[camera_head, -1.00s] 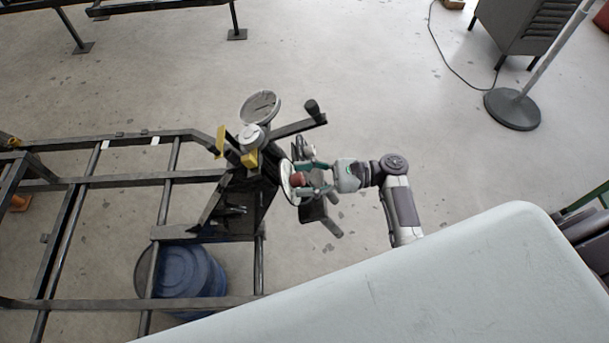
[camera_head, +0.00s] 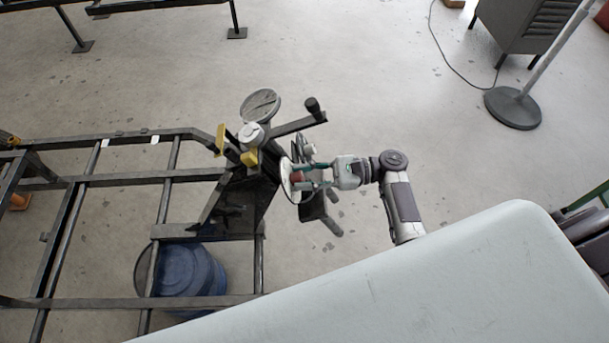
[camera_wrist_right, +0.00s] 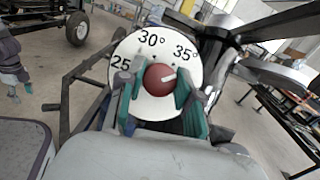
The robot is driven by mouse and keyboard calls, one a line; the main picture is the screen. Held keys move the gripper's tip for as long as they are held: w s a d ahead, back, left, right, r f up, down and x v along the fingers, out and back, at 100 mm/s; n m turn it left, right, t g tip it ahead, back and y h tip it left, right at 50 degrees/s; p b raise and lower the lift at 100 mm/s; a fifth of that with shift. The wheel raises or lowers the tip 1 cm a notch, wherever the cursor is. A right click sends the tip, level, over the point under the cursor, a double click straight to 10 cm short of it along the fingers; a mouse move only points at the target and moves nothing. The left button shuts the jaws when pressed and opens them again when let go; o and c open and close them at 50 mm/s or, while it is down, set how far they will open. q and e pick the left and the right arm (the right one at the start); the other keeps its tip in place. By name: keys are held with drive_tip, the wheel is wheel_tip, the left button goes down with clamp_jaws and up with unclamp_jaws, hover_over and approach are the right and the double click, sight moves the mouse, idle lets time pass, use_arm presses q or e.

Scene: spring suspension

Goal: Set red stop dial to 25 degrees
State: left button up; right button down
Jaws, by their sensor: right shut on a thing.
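The red stop dial (camera_wrist_right: 160,79) is a round red knob in the middle of a white plate (camera_wrist_right: 151,104) marked 25, 30° and 35°. A short white line on the knob points right and slightly up, on the side of the 35° mark. In the head view the red dial (camera_head: 297,177) shows partly between the fingers, in front of the white plate (camera_head: 286,177). My right gripper (camera_wrist_right: 160,92) has its teal fingers shut on the dial, one on each side. The same gripper shows in the head view (camera_head: 308,176).
A dark frame (camera_head: 175,179) and a blue barrel (camera_head: 185,270) lie to the left. Open floor lies behind the stand.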

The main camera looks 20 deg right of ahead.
drive_tip(key=n+g+b, duration=0.1)
drive_tip(key=n+g, duration=0.1)
drive_tip(key=n, duration=0.2)
drive_tip(key=shift+f, duration=0.1)
drive_tip(key=n+g+b, duration=0.1)
drive_tip(key=n+g, duration=0.1)
drive_tip(key=n, duration=0.2)
drive_tip(key=shift+w+n, duration=0.1)
drive_tip(key=shift+n, duration=0.2)
drive_tip(key=n, duration=0.2)
drive_tip(key=n+g+h+b, duration=0.1)
drive_tip(key=n, duration=0.1)
drive_tip(key=shift+g, duration=0.3)
drive_tip(key=n+h, duration=0.1)
drive_tip(key=n, duration=0.2)
drive_tip(key=shift+g+h+b, duration=0.3)
drive_tip(key=shift+b, duration=0.05)
drive_tip(key=n+h, duration=0.1)
drive_tip(key=n, duration=0.3)
drive_tip(key=shift+r, duration=0.2)
drive_tip(key=n+h, duration=0.1)
drive_tip(key=n, duration=0.2)
drive_tip(key=shift+h, duration=0.3)
drive_tip(key=n+h, duration=0.1)
drive_tip(key=n, duration=0.2)
drive_tip(key=shift+n+t+h, duration=0.7)
drive_tip(key=shift+n+t, duration=0.1)
drive_tip(key=shift+n, duration=0.9)
